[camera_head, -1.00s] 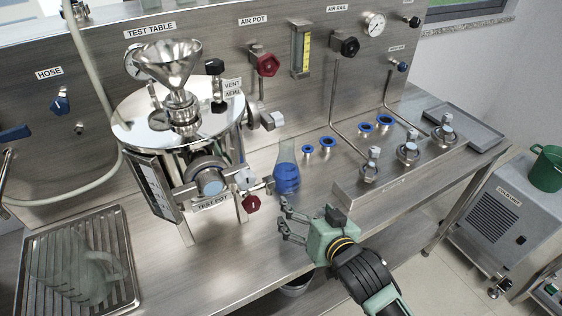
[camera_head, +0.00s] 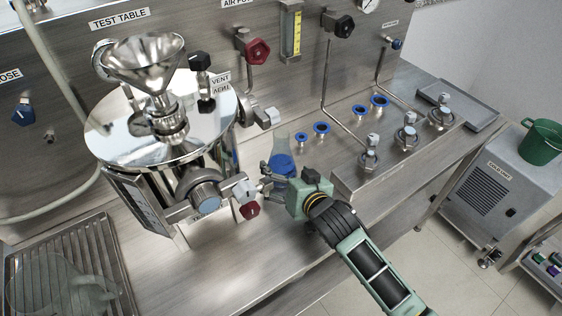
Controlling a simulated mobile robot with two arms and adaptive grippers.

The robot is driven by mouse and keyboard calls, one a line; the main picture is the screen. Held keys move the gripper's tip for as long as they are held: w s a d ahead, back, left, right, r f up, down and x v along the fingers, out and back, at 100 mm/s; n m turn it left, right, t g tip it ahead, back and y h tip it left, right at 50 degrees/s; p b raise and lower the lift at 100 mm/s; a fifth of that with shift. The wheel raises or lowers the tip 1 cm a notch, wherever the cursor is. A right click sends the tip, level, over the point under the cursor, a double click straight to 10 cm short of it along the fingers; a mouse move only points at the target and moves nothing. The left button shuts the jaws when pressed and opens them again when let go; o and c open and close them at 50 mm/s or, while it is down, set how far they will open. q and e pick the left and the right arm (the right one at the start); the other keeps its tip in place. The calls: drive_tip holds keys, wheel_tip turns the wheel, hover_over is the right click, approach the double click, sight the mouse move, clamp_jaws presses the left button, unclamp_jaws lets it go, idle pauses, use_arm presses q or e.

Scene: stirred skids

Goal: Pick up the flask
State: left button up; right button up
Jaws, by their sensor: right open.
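The flask (camera_head: 283,165) is a clear conical glass with blue liquid. It stands upright on the steel test table (camera_head: 310,224), just right of the steel pot. My right gripper (camera_head: 268,181) is open at the flask, with its fingers overlapping the flask's lower part in the picture. Part of the flask's base is hidden behind the gripper. I cannot tell whether the fingers touch the glass. My left gripper is not in view.
The steel pot (camera_head: 111,146) with a funnel and a red-knobbed valve (camera_head: 250,210) stands close left of the flask. Blue rings (camera_head: 321,128) and a valve block (camera_head: 388,165) lie to the right. A glass jug (camera_head: 60,285) sits on the drain tray at lower left.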

drive_tip(key=shift+x, duration=1.05)
drive_tip(key=shift+w+f, duration=0.1)
drive_tip(key=shift+w, duration=0.3)
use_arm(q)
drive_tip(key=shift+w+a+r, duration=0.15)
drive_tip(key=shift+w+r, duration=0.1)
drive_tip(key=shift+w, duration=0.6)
use_arm(e)
drive_tip(key=shift+c, duration=0.6)
drive_tip(key=shift+c, duration=0.9)
drive_tip(key=c, duration=1.3)
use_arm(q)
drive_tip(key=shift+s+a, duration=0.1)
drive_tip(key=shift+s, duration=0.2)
use_arm(e)
drive_tip(key=shift+a, duration=0.1)
